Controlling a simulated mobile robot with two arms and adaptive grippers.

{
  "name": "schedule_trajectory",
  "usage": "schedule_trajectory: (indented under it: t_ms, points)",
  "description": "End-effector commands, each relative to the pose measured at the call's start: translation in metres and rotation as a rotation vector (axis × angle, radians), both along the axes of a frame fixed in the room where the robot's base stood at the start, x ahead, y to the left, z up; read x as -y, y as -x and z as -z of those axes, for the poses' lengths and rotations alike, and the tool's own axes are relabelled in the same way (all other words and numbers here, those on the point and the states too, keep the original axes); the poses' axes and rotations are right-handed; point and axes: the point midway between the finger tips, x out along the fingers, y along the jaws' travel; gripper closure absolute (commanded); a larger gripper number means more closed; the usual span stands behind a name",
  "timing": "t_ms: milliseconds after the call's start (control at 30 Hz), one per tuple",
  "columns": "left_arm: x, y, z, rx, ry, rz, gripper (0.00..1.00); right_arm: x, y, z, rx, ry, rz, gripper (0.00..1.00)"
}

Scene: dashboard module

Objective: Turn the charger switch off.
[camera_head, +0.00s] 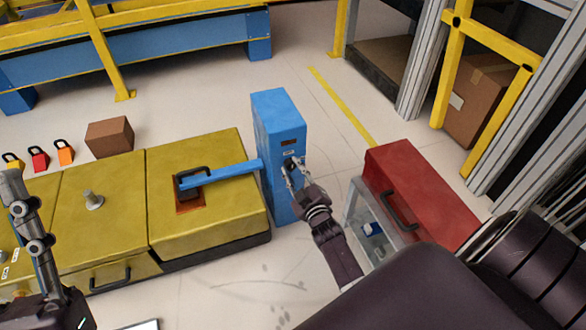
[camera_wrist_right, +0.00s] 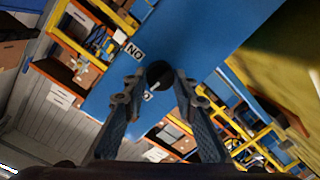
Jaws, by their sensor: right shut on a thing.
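The charger is a blue upright box (camera_head: 277,112) with a small dark slot and labels on its front. Its switch is a round black knob (camera_wrist_right: 158,73) in the right wrist view, beside an "ON" label (camera_wrist_right: 135,50) that appears upside down. A second label just below the knob is mostly hidden. My right gripper (camera_head: 289,168) is at the charger's front, its fingers closed around the knob, which also shows between the fingertips in the right wrist view (camera_wrist_right: 155,88). Part of my left arm shows at the left edge; the state of its gripper is unclear.
A yellow unit (camera_head: 225,150) stands left of the charger, with a blue bar (camera_head: 225,174) between them. A red box (camera_head: 415,190) stands on a clear-sided case to the right. A brown box (camera_head: 109,137) and several padlocks are at the left. Floor is free behind the charger.

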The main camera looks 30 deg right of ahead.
Motion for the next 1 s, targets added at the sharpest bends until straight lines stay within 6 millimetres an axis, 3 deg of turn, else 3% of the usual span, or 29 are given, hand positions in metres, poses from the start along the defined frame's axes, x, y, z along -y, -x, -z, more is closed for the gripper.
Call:
schedule_trajectory:
  t_ms: [300, 800, 833, 1000]
  points:
    - [0.0001, -0.0008, 0.0006, -0.005, -0.001, 0.000, 0.60, -0.0005, 0.0002, 0.0009, -0.025, 0.099, 0.001, 0.99]
    - [0.0003, -0.0007, 0.0005, -0.005, -0.001, 0.000, 0.60, -0.0007, 0.0001, 0.0008, -0.029, 0.117, -0.001, 0.99]
    - [0.0003, -0.0007, 0.0005, -0.005, -0.001, 0.000, 0.60, -0.0007, 0.0001, 0.0008, -0.029, 0.117, -0.001, 0.72]
    - [0.0002, -0.0007, 0.0004, -0.005, -0.001, 0.000, 0.60, -0.0005, 0.0000, 0.0007, -0.029, 0.116, -0.001, 0.57]
